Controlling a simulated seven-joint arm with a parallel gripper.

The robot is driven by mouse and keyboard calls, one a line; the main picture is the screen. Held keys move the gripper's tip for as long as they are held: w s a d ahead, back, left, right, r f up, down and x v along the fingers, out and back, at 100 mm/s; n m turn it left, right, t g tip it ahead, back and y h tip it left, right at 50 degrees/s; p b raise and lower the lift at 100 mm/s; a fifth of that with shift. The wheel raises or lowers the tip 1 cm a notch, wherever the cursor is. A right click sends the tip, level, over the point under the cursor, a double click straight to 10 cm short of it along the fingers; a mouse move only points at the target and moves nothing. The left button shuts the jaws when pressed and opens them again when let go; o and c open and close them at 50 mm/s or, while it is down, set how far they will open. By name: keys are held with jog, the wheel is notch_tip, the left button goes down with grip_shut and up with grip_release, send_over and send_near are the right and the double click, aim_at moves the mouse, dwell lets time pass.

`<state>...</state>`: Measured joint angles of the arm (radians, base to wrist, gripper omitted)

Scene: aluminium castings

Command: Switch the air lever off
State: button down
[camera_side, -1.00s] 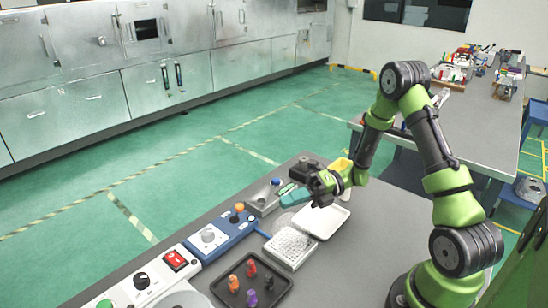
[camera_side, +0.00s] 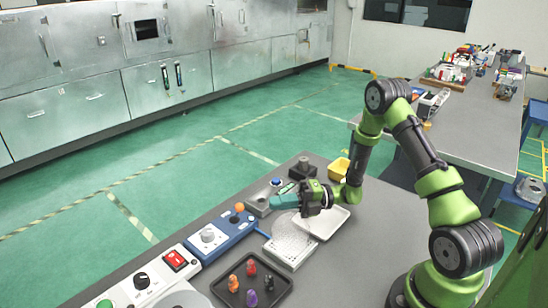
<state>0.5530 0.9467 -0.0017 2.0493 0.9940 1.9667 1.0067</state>
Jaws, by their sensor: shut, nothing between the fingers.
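A blue control unit (camera_side: 228,232) stands on the bench with a round white dial (camera_side: 208,236) and an orange ball-topped lever (camera_side: 238,207). Behind it is a grey box (camera_side: 257,203) with a blue knob (camera_side: 275,182). I cannot tell from labels which of these is the air lever. My gripper (camera_side: 274,202) has teal fingers, is shut and empty, and points left. Its tips are close to the grey box and right of the orange ball; whether they touch anything is unclear. The fingers partly cover what lies behind them.
A white tray (camera_side: 337,217) and a white perforated block (camera_side: 289,247) lie below my gripper. A black tray (camera_side: 222,291) holds orange, red and purple pieces. A panel with a red switch (camera_side: 175,260) is at the front left. A yellow bin (camera_side: 339,165) stands behind.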

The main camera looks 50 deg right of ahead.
jog(key=x, duration=0.6)
jog(key=shift+a, duration=0.1)
jog(key=shift+w+r+m, duration=0.25)
jog(key=shift+w+m, duration=0.05)
jog(key=shift+m, duration=0.2)
jog(key=shift+w+r+m+g+h, duration=0.4)
jog(key=shift+w+m+h, duration=0.1)
jog(key=shift+m+h, duration=0.1)
jog(key=shift+w+r+m+g+h, duration=0.25)
jog(key=shift+w+m+g+h, duration=0.25)
jog(key=shift+w+m+g, duration=0.3)
jog(key=shift+w+m, duration=0.25)
jog(key=shift+m, duration=0.05)
jog(key=shift+w, duration=0.35)
jog(key=w+r+v, duration=0.1)
jog(key=r+v, duration=0.1)
jog(key=v, duration=0.8)
jog(key=shift+f, duration=0.1)
